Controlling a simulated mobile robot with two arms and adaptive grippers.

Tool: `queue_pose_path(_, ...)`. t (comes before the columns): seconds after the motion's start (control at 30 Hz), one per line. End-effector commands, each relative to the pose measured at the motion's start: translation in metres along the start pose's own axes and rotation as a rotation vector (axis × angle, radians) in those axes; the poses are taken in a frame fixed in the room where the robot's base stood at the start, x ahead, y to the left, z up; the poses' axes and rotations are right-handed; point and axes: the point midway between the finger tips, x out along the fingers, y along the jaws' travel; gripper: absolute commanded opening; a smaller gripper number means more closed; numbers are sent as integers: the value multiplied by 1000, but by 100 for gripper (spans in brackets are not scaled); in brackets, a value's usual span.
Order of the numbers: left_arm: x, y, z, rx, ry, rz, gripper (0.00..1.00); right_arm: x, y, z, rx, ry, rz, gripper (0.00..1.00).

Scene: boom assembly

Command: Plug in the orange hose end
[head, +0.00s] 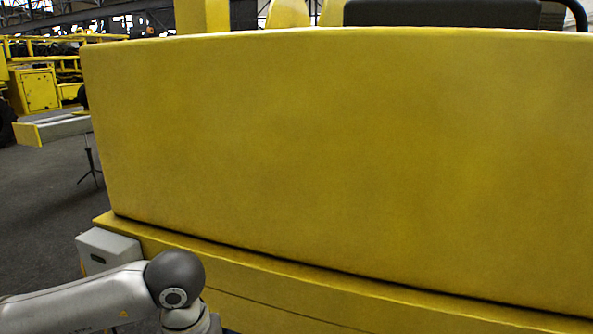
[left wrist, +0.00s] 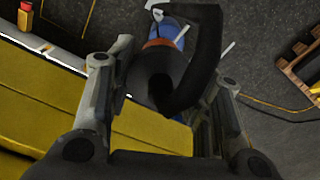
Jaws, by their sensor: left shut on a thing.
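My left gripper (left wrist: 163,78) shows in the left wrist view, its two grey fingers on either side of a thick black hose end (left wrist: 155,80), and it is shut on it. The hose bends in a loop to the right and over the top. An orange band (left wrist: 160,42) and a blue part (left wrist: 172,30) show at the far side of the black piece. I cannot tell whether the blue part is a socket or belongs to the hose end. In the head view only my left arm shows, at the bottom left; its gripper is hidden. My right gripper is in neither view.
A large yellow machine body (head: 340,150) fills the head view, with a yellow ledge (head: 300,290) below it. A grey box (head: 108,250) sits at its lower left corner. Dark floor (head: 40,200) is open at the left. A wooden pallet (left wrist: 300,65) lies right in the wrist view.

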Motion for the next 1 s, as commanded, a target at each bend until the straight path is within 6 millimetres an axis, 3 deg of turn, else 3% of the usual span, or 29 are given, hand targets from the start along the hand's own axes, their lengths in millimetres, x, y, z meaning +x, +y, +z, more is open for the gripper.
queue_pose_path(0.1,16,-23,22,4,-6,-4,25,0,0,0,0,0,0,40)
queue_pose_path(0.3,28,-40,43,11,-11,-7,25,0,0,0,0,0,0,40)
queue_pose_path(1.0,30,-42,46,12,-12,-8,25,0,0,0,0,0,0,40)
